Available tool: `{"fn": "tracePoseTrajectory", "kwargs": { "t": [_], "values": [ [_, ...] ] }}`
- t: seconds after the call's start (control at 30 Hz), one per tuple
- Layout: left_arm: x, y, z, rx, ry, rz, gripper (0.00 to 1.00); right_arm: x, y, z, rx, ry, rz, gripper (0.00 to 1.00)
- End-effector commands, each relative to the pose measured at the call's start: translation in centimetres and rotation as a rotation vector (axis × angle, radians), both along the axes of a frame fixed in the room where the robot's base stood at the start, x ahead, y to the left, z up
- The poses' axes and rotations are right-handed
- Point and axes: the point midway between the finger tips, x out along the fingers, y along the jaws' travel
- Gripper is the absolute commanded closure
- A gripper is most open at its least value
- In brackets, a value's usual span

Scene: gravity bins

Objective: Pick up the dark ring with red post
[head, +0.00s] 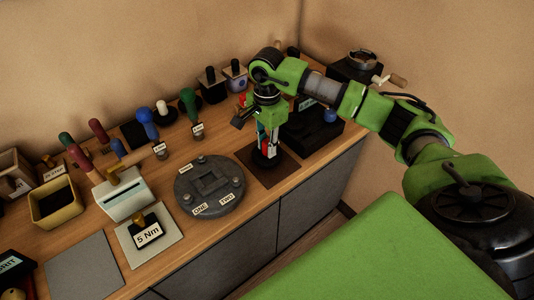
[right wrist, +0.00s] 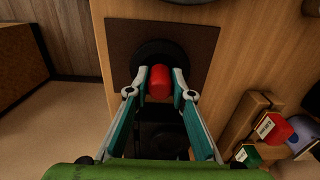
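The dark ring (right wrist: 160,50) lies flat on a dark brown square mat (right wrist: 205,38) in the right wrist view. Its red post (right wrist: 158,82) stands up toward the camera. In the head view the dark ring (head: 267,160) is partly hidden by my right gripper (head: 267,150), which points straight down over it. In the right wrist view my right gripper (right wrist: 159,76) is open, with one finger on each side of the red post. Whether the fingers touch the post is hard to tell. My left gripper is not in view.
A round grey fixture (head: 210,208) stands left of the mat. A black box (head: 312,133) is close on the right. Several coloured handles line the back of the wooden bench.

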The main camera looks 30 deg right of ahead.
Motion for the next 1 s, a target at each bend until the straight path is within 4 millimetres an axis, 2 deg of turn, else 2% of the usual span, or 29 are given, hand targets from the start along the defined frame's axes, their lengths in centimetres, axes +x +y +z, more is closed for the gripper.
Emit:
{"fn": "tracePoseTrajectory", "kwargs": {
  "t": [1.0],
  "values": [
    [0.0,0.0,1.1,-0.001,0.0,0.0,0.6,0.1,0.0,2.4,0.0,-0.004,0.0,1.0]
  ]
}}
